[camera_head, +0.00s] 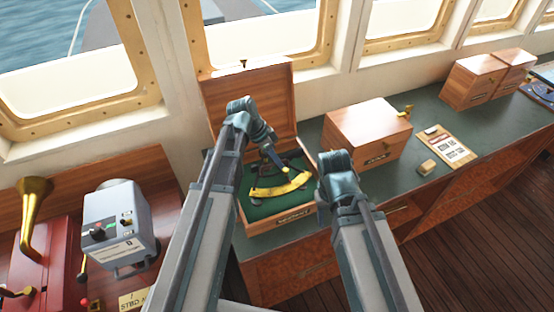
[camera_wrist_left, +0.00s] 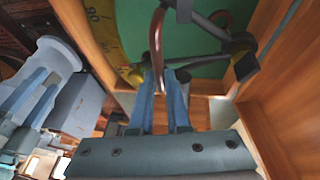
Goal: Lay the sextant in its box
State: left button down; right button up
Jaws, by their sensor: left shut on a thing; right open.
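The sextant (camera_head: 283,189) has a yellow arc and a dark frame. It shows over the green lining of its open wooden box (camera_head: 284,222), within the box's outline. My left gripper (camera_head: 266,152) is above it; in the left wrist view its blue fingers (camera_wrist_left: 162,92) are shut on the sextant's brown curved handle (camera_wrist_left: 157,42). The yellow arc (camera_wrist_left: 104,28) lies close beside a box wall there. I cannot tell whether the sextant touches the lining. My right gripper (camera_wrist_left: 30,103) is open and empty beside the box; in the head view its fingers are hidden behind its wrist.
The box lid (camera_head: 246,98) stands open at the back. A closed wooden box (camera_head: 365,132) stands to the right, with a clipboard (camera_head: 446,143) and a small tan block (camera_head: 427,167) beyond. A grey device (camera_head: 122,225) stands at left.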

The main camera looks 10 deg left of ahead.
pick_arm(q)
jog(key=shift+d+f+b, duration=0.1)
jog(key=shift+f+b, duration=1.3)
dwell(1.8)
jog(key=c, duration=0.8)
grip_release()
jog(key=shift+s, duration=0.1)
jog(key=p+v, duration=1.2)
jog(key=v, duration=0.1)
jog(key=shift+a+r+p, duration=0.25)
jog(key=shift+r+p, duration=0.05)
jog(key=shift+r, duration=0.05)
jog(key=shift+s, duration=0.1)
